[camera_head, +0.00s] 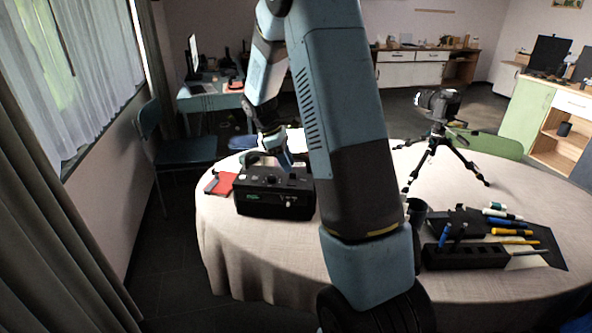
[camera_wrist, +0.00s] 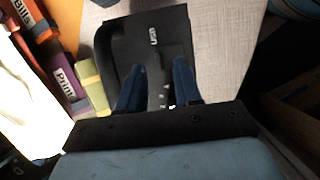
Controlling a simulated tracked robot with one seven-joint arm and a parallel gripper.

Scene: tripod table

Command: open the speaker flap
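The speaker (camera_head: 275,205) is a black box standing on the near left part of the round table in the head view. In the wrist view its dark surface (camera_wrist: 160,25) fills the upper middle, with a white "USB" label and small white marks lower down. My gripper (camera_head: 285,165) is over the top of the speaker, pointing down. In the wrist view its two blue fingers (camera_wrist: 157,88) are apart, with dark speaker surface showing between them. I cannot tell whether they touch it. I cannot make out the flap's edges or whether it is open.
The light cloth-covered table (camera_head: 255,255) holds a red item (camera_head: 222,184) left of the speaker, a camera tripod (camera_head: 437,150) at the back right and a black pen holder (camera_head: 465,257) at the right. Labelled coloured items (camera_wrist: 68,85) lie left in the wrist view.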

